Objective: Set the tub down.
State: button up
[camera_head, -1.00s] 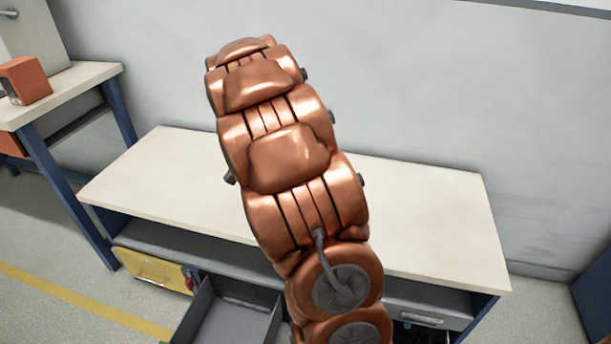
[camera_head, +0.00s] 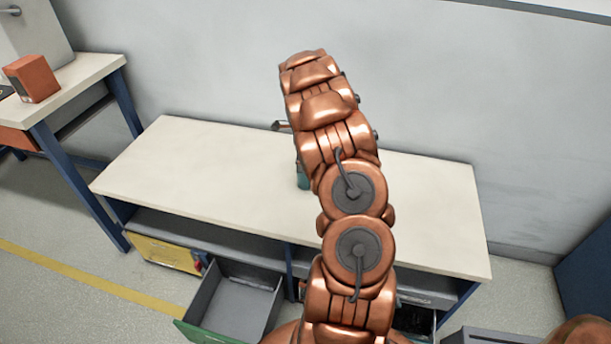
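My copper arm rises through the middle of the head view and covers its own far end, so my gripper is hidden behind it. A small teal piece (camera_head: 302,176), which may be part of the tub, shows at the arm's left edge, against the bench top. Most of it is hidden, and I cannot tell whether it touches the bench or is held. The pale bench top (camera_head: 190,170) is long and stands against the wall.
An open grey drawer (camera_head: 236,298) juts out below the bench, beside a yellow drawer front (camera_head: 165,252). A side table (camera_head: 80,75) at the left bears an orange box (camera_head: 34,78). The bench top looks clear left and right of my arm.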

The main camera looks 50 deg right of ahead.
jog(key=shift+s+d+f+p, duration=0.1)
jog(key=shift+f+p, duration=0.25)
jog(key=shift+f, duration=3)
jog(key=c, duration=1.3)
jog(key=shift+r, duration=0.15)
